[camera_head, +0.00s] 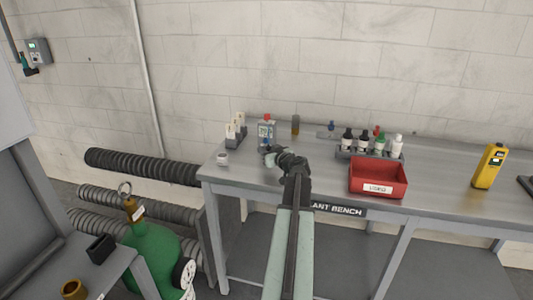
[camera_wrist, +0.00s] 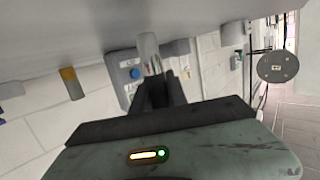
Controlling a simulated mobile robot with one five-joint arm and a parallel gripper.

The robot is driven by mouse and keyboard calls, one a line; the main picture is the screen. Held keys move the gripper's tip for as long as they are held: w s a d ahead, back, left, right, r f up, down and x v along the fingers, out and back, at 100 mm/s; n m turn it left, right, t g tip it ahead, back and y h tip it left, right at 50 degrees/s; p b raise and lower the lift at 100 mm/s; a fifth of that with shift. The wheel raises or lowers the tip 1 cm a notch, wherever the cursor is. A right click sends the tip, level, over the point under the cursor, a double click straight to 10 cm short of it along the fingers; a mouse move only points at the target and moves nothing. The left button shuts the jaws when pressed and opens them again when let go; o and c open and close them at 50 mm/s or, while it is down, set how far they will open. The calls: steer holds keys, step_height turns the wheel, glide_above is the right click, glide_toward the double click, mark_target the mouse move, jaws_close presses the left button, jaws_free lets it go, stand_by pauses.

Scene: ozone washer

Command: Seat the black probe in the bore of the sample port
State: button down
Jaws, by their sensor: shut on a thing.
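My gripper (camera_wrist: 162,92) is over the bench at its left part; in the head view my gripper (camera_head: 272,156) is small and dark. Its fingers are close together at the base of a short pale grey, glassy-looking cylinder (camera_wrist: 149,50), which seems to be held between them. I cannot make out a black probe for certain in either view. The bore of the sample port is not clearly visible. A grey box with a blue knob (camera_wrist: 129,74) stands just behind the cylinder; it appears to be the small red-topped unit (camera_head: 266,130) in the head view.
The bench (camera_head: 461,203) carries a white cup (camera_head: 222,158), white-topped items (camera_head: 237,127), an amber vial (camera_head: 295,125), a bottle rack (camera_head: 347,153), a red bin (camera_head: 377,196) and a yellow meter (camera_head: 489,167). A green cylinder (camera_head: 150,250) stands lower left.

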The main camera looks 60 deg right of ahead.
steer(key=shift+s+f+b, duration=0.15)
steer(key=shift+f+b, duration=0.25)
steer(key=shift+b, duration=0.05)
steer(key=shift+a+f, duration=0.1)
steer(key=shift+s, duration=0.1)
steer(key=c, duration=1.3)
jaws_free()
steer(key=shift+a+f, duration=0.1)
steer(key=shift+a, duration=0.05)
steer(key=shift+r, duration=0.2)
steer(key=shift+r+p, duration=0.6)
steer(key=shift+p, duration=0.1)
steer(key=p+v, duration=0.2)
steer(key=v, duration=0.9)
steer(key=shift+s, duration=0.4)
